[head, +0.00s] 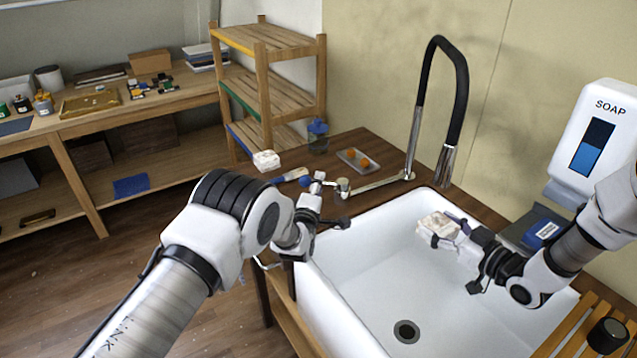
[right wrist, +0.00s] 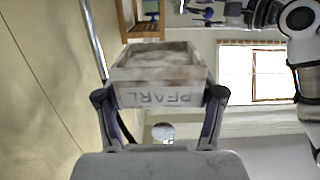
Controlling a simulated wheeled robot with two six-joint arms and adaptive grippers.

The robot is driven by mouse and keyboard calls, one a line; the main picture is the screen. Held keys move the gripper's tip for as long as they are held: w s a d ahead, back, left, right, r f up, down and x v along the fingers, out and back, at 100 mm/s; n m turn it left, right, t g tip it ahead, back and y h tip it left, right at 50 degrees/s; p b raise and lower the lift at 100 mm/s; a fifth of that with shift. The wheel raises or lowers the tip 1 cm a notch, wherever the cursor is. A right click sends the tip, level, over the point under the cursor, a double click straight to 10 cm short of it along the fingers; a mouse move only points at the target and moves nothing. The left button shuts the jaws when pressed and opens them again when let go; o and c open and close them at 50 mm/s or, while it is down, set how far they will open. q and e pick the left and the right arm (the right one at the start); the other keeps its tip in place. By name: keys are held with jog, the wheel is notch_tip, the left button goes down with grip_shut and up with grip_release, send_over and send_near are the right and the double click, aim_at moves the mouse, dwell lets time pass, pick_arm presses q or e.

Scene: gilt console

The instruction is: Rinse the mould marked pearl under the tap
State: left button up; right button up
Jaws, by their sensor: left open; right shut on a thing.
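The mould marked pearl (right wrist: 160,72) is a whitish, brown-stained square block with a hollow; its lettering appears upside down in the right wrist view. My right gripper (right wrist: 160,100) is shut on it. In the head view the mould (head: 438,228) is held over the white sink (head: 360,290), below and slightly left of the spout end (head: 446,165). The tap (head: 436,75) has a black arched hose and a chrome body; no water shows. My left gripper (head: 330,203) is open beside the tap's lever (head: 342,186); contact cannot be told.
Another pale block (head: 266,160) and a blue-handled brush (head: 290,175) lie on the wooden counter near a tray (head: 346,153) with orange pieces. A soap dispenser (head: 597,140) hangs at right. A slatted rack (head: 565,338) and black cup (head: 608,335) stand right of the sink.

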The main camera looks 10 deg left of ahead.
pick_arm(q)
jog(key=shift+w, duration=0.8)
grip_shut()
jog(key=shift+d, duration=0.1)
jog(key=shift+s+y, duration=0.1)
jog(key=shift+y, duration=0.2)
jog(key=shift+s+d+n+y, duration=0.1)
jog(key=shift+s+n+y, duration=0.2)
jog(key=shift+n+y, duration=0.4)
jog(key=shift+s+d+n+y, duration=0.1)
jog(key=shift+s+n+y, duration=0.3)
jog(key=shift+y, duration=0.5)
jog(key=shift+w+a, duration=0.1)
